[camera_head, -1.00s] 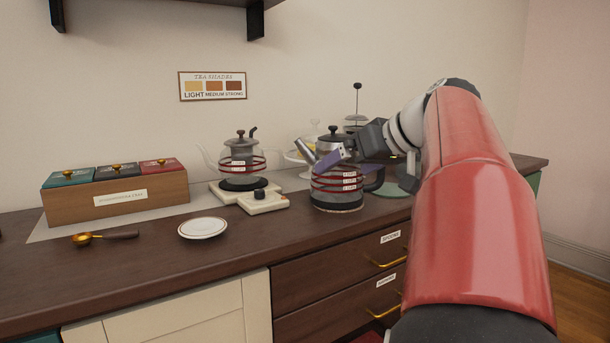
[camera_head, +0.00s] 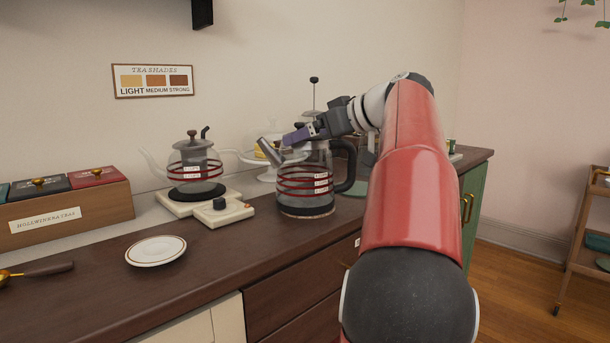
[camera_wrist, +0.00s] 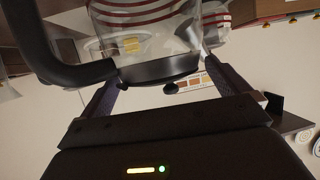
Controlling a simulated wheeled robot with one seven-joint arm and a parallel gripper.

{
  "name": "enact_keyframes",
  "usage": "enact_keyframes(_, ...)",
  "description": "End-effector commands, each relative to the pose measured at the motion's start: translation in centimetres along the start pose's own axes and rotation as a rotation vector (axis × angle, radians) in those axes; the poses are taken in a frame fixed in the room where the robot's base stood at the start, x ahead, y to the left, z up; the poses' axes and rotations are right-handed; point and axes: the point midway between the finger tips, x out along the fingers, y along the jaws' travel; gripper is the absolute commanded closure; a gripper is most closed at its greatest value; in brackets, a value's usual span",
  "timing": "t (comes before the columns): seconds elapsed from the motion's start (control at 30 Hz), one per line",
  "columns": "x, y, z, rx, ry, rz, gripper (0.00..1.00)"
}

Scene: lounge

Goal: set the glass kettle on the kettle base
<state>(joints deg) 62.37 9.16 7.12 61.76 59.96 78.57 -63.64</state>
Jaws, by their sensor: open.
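The glass kettle (camera_head: 304,184) stands upright at the front of the dark counter, with red bands, a metal spout to the left and a black handle (camera_head: 345,166) to the right. Its underside is too small to read. My gripper (camera_head: 302,134) is open at the kettle's top, hiding most of the lid. In the wrist view, its fingers spread on either side of the dark lid (camera_wrist: 158,70); I cannot tell if they touch it. A white base with a dial (camera_head: 222,211) sits to the left, and a second glass pot with red bands (camera_head: 194,172) stands on its round plate.
A white saucer (camera_head: 156,251) lies front left. A wooden tea box (camera_head: 65,219) and a scoop (camera_head: 38,270) are at far left. A cake stand (camera_head: 268,172) and a plunger pot stand behind the kettle. Bare counter lies between saucer and kettle.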

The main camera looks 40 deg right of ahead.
Motion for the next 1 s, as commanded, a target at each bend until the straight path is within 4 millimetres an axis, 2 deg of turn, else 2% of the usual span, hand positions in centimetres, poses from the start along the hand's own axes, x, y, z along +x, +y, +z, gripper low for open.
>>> enact_keyframes(0.1, 2.0, 0.0, 0.1, 0.001, -0.002, -0.004, 0.0)
enact_keyframes(0.2, 3.0, 0.0, 0.1, 0.001, -0.001, -0.003, 0.0)
enact_keyframes(0.5, 3.5, 0.1, 0.2, 0.001, -0.001, 0.0, 0.0)
enact_keyframes(1.0, 3.5, 0.1, 0.2, 0.001, -0.001, 0.001, 0.65)
